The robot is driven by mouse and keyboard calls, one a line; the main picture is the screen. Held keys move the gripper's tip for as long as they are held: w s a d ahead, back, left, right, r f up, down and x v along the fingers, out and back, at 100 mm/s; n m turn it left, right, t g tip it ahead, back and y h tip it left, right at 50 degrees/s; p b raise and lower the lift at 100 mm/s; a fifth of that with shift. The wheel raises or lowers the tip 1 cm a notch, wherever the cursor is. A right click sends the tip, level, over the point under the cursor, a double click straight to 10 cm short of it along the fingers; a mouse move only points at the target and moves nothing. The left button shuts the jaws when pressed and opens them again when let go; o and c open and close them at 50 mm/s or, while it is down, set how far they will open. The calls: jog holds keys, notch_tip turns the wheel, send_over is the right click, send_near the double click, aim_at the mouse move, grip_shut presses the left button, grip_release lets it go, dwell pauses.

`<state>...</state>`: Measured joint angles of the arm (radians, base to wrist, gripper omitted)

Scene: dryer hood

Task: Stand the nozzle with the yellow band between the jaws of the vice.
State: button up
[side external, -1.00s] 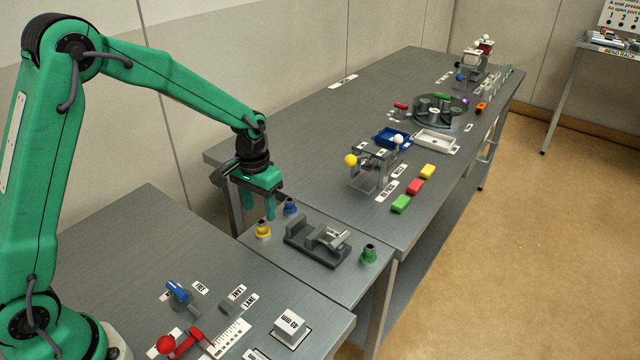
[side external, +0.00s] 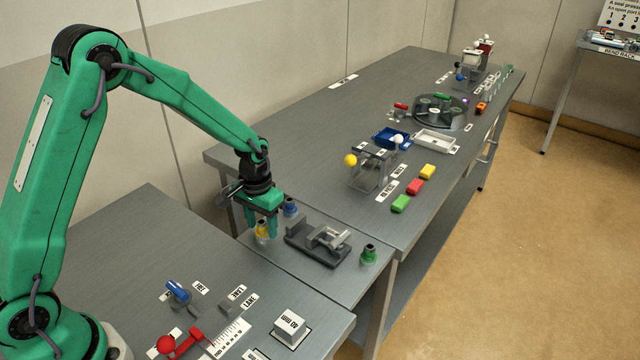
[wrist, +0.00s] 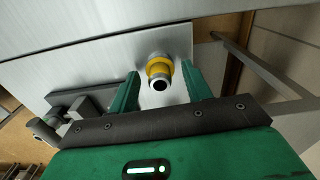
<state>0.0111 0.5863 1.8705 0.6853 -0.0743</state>
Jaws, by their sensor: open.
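The yellow-banded nozzle (side external: 262,231) stands upright on the small middle table, left of the vice. In the wrist view the nozzle (wrist: 160,71) shows between the two fingers, its dark bore facing the camera. My gripper (side external: 262,227) is open, pointing down, with its fingers lowered at the nozzle. In the wrist view a gap shows between the nozzle and the left finger of my gripper (wrist: 160,82); the right finger is closer. The grey vice (side external: 318,243) sits just to the right, and nothing shows between its jaws.
A blue-banded nozzle (side external: 290,207) stands just behind the gripper. A green-banded nozzle (side external: 369,254) stands right of the vice. The near table holds a red lever (side external: 183,343), a blue handle (side external: 177,291) and a white-topped block (side external: 290,326). Coloured blocks lie on the long table.

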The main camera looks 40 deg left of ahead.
aim_at(262, 223)
grip_shut()
jog(key=shift+r, duration=0.2)
jog(key=shift+r, duration=0.45)
jog(key=r, duration=0.3)
jog(key=shift+s+d+r, duration=0.1)
jog(key=shift+d+r, duration=0.05)
jog(key=shift+d, duration=0.1)
jog(key=s+d+r, duration=0.6)
jog(key=d, duration=0.3)
jog(key=shift+d+r, duration=0.25)
jog(key=shift+w, duration=0.15)
